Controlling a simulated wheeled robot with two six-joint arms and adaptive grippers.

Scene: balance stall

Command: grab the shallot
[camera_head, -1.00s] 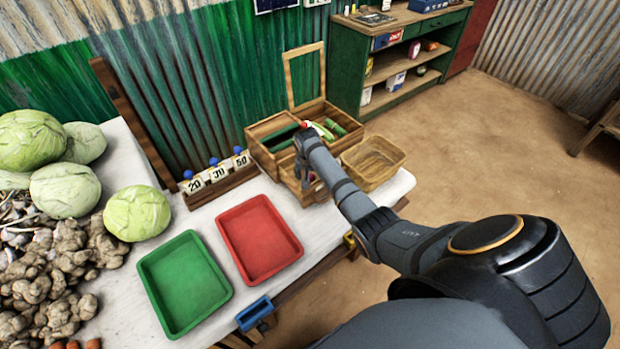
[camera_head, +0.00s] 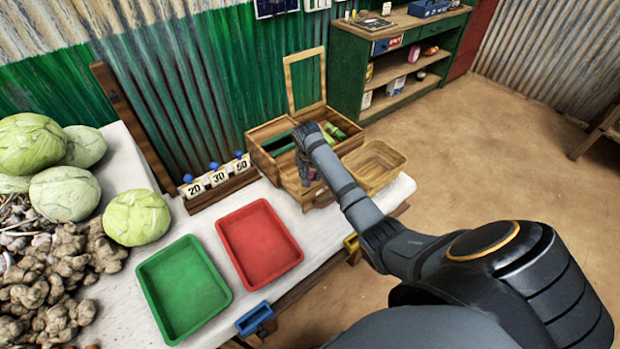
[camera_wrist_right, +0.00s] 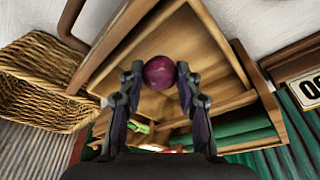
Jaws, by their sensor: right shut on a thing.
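The shallot is a round, dark purple bulb (camera_wrist_right: 159,72) between my right fingertips in the right wrist view. My right gripper (camera_wrist_right: 158,78) is shut on it, one finger on each side. In the head view my right gripper (camera_head: 306,178) points down over the open front drawer (camera_head: 318,200) of a wooden box (camera_head: 262,132). The shallot cannot be made out in the head view. In the right wrist view the drawer's wooden boards (camera_wrist_right: 200,45) lie behind the shallot. My left gripper is out of view.
A wicker basket (camera_head: 375,160) stands right of the box. Red (camera_head: 260,240) and green (camera_head: 182,290) trays lie in front, with number cards (camera_head: 218,176) behind. Cabbages (camera_head: 65,193) and ginger-like roots (camera_head: 50,280) fill the left of the table. The trays look empty.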

